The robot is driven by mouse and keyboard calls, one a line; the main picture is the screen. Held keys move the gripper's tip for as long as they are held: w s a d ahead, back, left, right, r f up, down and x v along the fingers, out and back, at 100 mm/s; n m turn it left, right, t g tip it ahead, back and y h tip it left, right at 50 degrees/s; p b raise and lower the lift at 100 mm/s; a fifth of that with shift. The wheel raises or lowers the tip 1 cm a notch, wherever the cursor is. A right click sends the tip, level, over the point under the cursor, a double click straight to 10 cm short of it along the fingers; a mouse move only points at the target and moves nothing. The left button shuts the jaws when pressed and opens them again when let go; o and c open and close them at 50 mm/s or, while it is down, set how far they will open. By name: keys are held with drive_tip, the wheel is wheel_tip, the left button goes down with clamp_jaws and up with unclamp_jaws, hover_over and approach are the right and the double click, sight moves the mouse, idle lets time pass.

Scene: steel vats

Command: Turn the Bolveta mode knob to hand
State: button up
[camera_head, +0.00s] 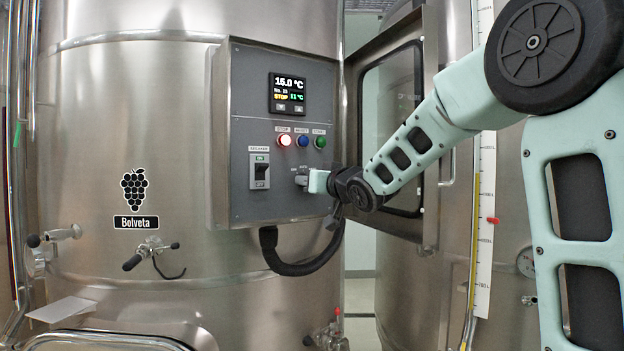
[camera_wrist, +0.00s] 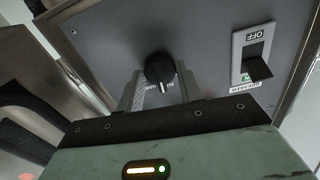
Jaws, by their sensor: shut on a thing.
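The Bolveta vat (camera_head: 137,222) stands on the left with a grey control panel (camera_head: 283,205). The black mode knob (camera_wrist: 158,68) sits between my two fingers in the wrist view, where the panel appears roughly upside down. Its pale pointer line points downward in that picture, close to lettering that seems to start with "AU"; the other label is too blurred to read. My gripper (camera_wrist: 160,88) is shut on the knob. In the head view my gripper (camera_head: 303,181) is at the panel's lower right and its fingers hide most of the knob.
A black breaker switch (camera_head: 260,172) is left of my gripper; it also shows in the wrist view (camera_wrist: 256,67). The open panel door (camera_head: 431,130) stands close by my arm.

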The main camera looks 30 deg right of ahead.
drive_tip(key=shift+m+p, duration=1.15)
drive_tip(key=shift+m, duration=2.65)
drive_tip(key=o, duration=1)
drive_tip(key=shift+s, duration=0.1)
drive_tip(key=s+b, duration=0.3)
drive_tip(key=s, duration=0.9)
drive_tip(key=shift+a, duration=0.2)
drive_tip(key=shift+w, duration=0.1)
